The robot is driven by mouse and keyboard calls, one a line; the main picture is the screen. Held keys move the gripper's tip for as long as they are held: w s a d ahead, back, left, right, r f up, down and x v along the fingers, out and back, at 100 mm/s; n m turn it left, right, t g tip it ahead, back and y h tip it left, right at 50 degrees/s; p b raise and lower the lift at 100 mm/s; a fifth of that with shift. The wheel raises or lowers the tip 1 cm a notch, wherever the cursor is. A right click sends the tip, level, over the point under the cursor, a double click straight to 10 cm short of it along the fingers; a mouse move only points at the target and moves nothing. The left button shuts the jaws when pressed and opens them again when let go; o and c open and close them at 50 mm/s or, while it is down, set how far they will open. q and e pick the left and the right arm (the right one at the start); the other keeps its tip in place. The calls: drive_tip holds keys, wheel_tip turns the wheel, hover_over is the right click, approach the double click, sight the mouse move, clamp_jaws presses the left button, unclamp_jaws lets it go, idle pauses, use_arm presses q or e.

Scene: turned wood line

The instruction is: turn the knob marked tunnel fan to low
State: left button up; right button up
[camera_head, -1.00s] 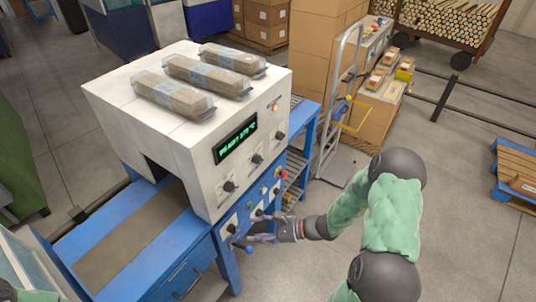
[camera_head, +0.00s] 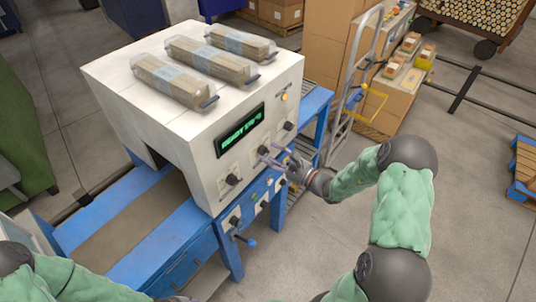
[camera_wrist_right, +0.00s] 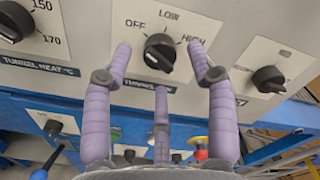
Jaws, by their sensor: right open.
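A black knob (camera_wrist_right: 159,52) on the white panel has the marks OFF, LOW and HIGH around it. Its blue name plate (camera_wrist_right: 143,84) is partly hidden by my lower finger. Which mark the knob points to is hard to tell. My right gripper (camera_wrist_right: 160,62) is open, with its purple fingers spread on both sides of the knob and one below it in the picture; contact cannot be made out. In the head view my right gripper (camera_head: 272,160) is at the machine's front panel beside the middle knob (camera_head: 264,150). My left gripper is not in view.
The tunnel heat knob (camera_wrist_right: 12,22) is to the left and another black knob (camera_wrist_right: 268,79) to the right. Below are a blue panel with more knobs, a red button (camera_wrist_right: 200,153) and a blue-ended lever (camera_head: 251,242). A hand truck (camera_head: 352,85) stands to the right.

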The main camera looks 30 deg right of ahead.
drive_tip(key=shift+x, duration=1.15)
drive_tip(key=c, duration=1.1)
drive_tip(key=shift+c, duration=0.2)
drive_tip(key=shift+m, duration=0.4)
drive_tip(key=m+p, duration=0.4)
drive_tip(key=m, duration=0.1)
drive_tip(key=shift+r+m, duration=0.1)
drive_tip(key=shift+m, duration=0.2)
drive_tip(key=m+p, duration=0.2)
drive_tip(key=m, duration=0.1)
drive_tip(key=shift+m+p, duration=0.85)
drive_tip(key=shift+m, duration=0.35)
